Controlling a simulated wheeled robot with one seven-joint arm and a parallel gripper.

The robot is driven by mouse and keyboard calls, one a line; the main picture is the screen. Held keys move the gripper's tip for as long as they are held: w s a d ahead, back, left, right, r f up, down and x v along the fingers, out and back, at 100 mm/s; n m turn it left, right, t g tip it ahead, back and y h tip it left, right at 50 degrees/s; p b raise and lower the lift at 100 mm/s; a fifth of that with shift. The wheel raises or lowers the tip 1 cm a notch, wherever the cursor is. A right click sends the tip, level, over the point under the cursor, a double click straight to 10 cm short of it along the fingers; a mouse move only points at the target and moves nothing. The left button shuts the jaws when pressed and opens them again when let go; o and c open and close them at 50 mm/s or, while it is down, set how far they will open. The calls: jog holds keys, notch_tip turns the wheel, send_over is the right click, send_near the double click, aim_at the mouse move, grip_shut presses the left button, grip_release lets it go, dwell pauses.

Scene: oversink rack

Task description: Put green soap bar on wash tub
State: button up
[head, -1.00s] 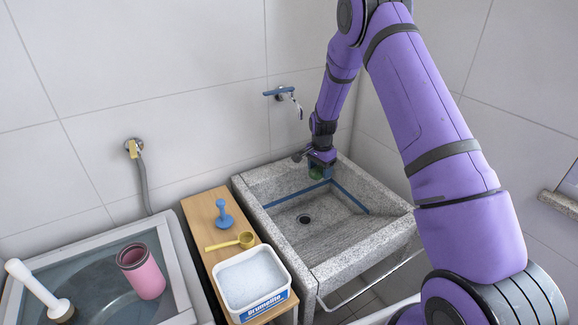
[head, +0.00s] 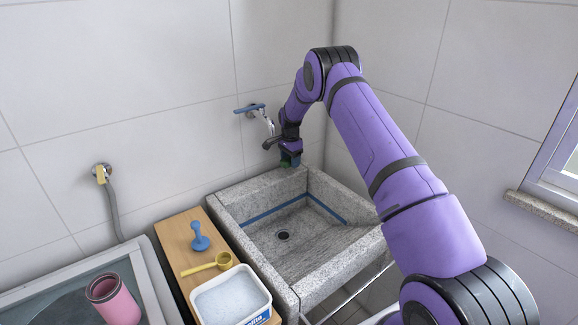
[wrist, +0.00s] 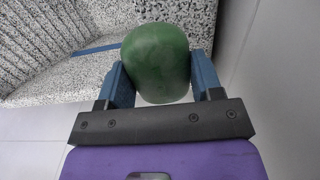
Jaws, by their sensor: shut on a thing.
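The green soap bar (wrist: 157,62) is held between the two blue fingers of my gripper (wrist: 160,85) in the wrist view. In the head view my gripper (head: 290,160) is above the back edge of the granite wash tub (head: 240,198), near its back right corner. The soap shows there only as a small dark green patch, mostly hidden by the gripper. The tub is empty apart from its drain and has a blue stripe along its inner walls.
A wooden board (head: 171,237) left of the tub holds a blue plunger-like tool (head: 200,240), a yellow scoop (head: 208,264) and a white box of powder (head: 229,298). A pink cup (head: 114,300) is on the washer at left. A tap (head: 262,115) juts from the wall behind my gripper.

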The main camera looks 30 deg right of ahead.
aim_at(289, 170)
jog(key=shift+w+d+f, duration=0.15)
jog(key=shift+w, duration=0.7)
jog(key=shift+f, duration=1.7)
jog(key=shift+f, duration=0.1)
jog(key=o, duration=0.9)
jog(key=shift+o, duration=0.2)
notch_tip(289, 170, up, 12)
jog(key=shift+r, duration=0.15)
